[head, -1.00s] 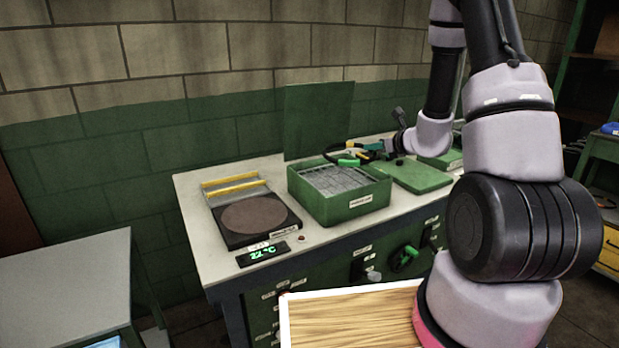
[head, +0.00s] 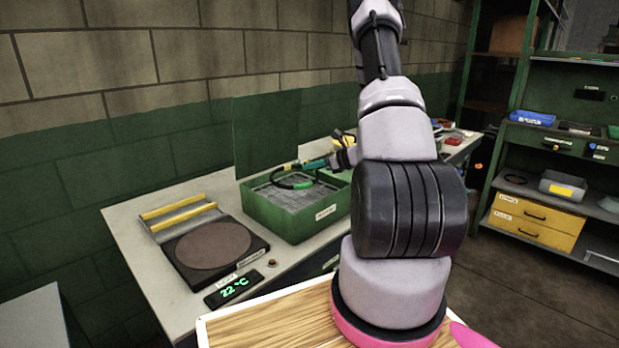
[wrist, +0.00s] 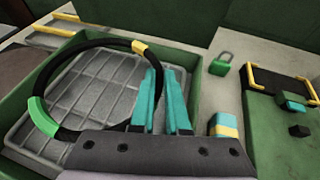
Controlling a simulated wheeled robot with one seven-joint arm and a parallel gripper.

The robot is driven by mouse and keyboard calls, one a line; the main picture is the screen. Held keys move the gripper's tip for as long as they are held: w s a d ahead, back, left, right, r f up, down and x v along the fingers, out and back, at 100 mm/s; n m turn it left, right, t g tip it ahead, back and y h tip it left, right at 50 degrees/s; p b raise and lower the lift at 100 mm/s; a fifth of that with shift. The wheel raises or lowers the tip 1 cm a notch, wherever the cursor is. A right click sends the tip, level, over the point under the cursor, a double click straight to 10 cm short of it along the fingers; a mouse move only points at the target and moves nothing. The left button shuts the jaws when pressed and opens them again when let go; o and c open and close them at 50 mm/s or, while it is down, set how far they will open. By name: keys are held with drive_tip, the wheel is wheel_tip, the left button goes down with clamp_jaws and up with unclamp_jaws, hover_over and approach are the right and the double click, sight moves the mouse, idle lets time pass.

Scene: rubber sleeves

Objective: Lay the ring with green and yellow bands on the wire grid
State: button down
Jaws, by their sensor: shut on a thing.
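The ring (wrist: 62,63) is black with a green band (wrist: 42,118) and a yellow band (wrist: 141,46). My gripper (wrist: 165,85) has teal fingers and is shut on the ring's right side in the wrist view. The ring also shows in the head view (head: 278,188), over the open green box. The wire grid (wrist: 95,98) lies inside this box, below the ring; it shows in the head view too (head: 297,201). The ring looks held above the grid; the exact gap is hard to tell.
Walls of the green box (head: 285,222) surround the grid. Left of it is a hotplate (head: 207,246) with a 22°C display (head: 235,288) in front.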

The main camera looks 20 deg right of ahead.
wheel_tip(320, 180, down, 4)
drive_tip(key=shift+r, duration=0.1)
drive_tip(key=c, duration=0.9)
unclamp_jaws()
